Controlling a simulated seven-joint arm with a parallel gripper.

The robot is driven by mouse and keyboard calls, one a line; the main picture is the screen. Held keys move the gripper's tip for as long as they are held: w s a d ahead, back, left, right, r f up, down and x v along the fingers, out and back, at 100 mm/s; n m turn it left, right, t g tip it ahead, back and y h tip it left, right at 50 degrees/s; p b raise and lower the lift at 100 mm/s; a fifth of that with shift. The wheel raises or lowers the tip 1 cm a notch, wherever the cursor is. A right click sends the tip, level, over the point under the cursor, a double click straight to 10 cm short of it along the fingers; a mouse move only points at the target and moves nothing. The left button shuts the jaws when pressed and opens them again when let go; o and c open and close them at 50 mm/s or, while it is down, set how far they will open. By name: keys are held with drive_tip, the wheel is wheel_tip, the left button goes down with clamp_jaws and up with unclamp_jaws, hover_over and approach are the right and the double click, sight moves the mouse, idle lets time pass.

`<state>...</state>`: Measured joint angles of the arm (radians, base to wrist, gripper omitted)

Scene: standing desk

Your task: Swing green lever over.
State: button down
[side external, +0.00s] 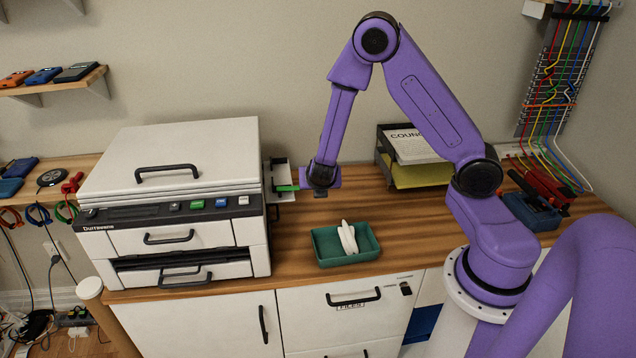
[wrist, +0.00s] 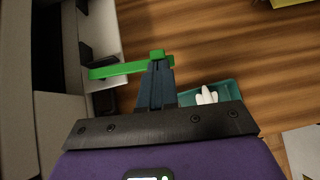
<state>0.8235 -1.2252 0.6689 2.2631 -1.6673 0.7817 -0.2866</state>
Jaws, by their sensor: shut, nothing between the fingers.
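My gripper (side external: 318,192) is beside the printer's right side, at the lever's outer end. Its dark fingers show in the wrist view (wrist: 158,66), shut with nothing between them. The fingertips are at the lever's end block; whether they touch it I cannot tell.
A teal tray (side external: 325,256) with white items stands on the wooden desk (side external: 290,285), in front of my gripper. A paper tray (side external: 420,178) stands at the back right. A blue box with red tools (side external: 530,212) is further right.

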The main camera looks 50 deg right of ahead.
drive_tip(key=shift+d, duration=0.1)
drive_tip(key=w+d+n+t+y, duration=0.2)
drive_tip(key=w+d, duration=0.4)
drive_tip(key=w, duration=0.7)
drive_tip(key=shift+w+d+n, duration=0.15)
drive_tip(key=shift+d+n, duration=0.05)
drive_tip(key=shift+n, duration=0.7)
drive_tip(key=shift+a, duration=0.2)
